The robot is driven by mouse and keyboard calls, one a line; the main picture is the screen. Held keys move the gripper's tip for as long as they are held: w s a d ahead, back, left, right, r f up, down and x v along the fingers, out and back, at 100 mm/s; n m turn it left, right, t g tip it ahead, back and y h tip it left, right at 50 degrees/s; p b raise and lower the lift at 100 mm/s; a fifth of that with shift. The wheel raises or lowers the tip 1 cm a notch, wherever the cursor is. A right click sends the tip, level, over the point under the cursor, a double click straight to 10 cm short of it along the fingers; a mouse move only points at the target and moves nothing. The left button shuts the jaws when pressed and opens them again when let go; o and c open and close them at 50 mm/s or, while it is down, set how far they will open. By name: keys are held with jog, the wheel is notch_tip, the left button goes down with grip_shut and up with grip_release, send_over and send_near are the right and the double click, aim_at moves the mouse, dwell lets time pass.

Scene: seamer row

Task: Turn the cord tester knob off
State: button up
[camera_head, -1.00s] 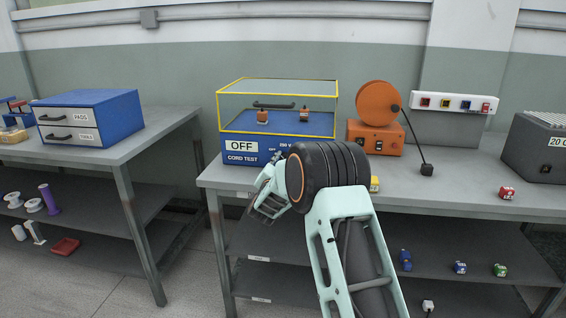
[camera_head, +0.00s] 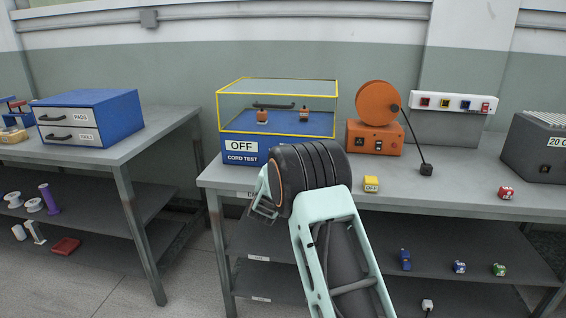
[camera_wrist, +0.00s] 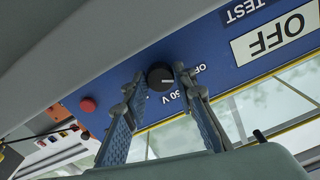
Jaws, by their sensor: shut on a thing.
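The cord tester is a blue box (camera_head: 231,158) with a yellow-edged clear cover. It carries an OFF sign (camera_head: 241,146) and a CORD TEST label. Its round black knob (camera_wrist: 160,77) shows in the wrist view, with a short white mark lying roughly crosswise in the picture. My gripper (camera_wrist: 161,79) has one finger on each side of the knob and is shut on it. The right finger partly covers the small markings beside the knob. A red button (camera_wrist: 88,105) is on the same panel. In the head view my wrist hides the knob.
An orange reel unit (camera_head: 377,125) stands right of the tester, with a black plug (camera_head: 427,170) on its cord. A yellow block (camera_head: 371,184) and a red block (camera_head: 506,193) lie on the bench. A blue drawer box (camera_head: 117,118) stands on the left table.

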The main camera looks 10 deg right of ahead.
jog(key=o, duration=1.2)
jog(key=shift+c, duration=0.2)
jog(key=v, duration=1.2)
